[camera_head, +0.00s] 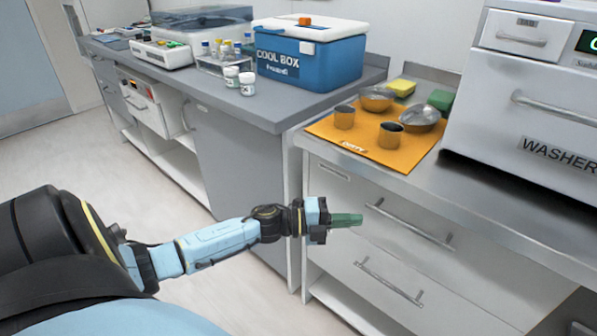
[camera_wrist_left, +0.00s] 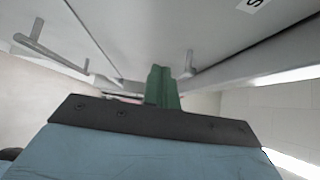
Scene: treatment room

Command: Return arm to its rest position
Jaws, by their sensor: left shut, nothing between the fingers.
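My left arm (camera_head: 215,245) reaches in from the left of the head view. My left gripper (camera_head: 347,220), with green fingers, is shut and empty. It hangs in front of the white drawers, below the level of the steel counter top. In the left wrist view the green fingers (camera_wrist_left: 160,88) are together, with drawer fronts and handles beyond them. My right gripper is not in view.
A grey counter (camera_head: 225,98) carries a cool box (camera_head: 310,62) and bottles. Drawer handles (camera_head: 408,224) stick out near my gripper. Open floor lies left.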

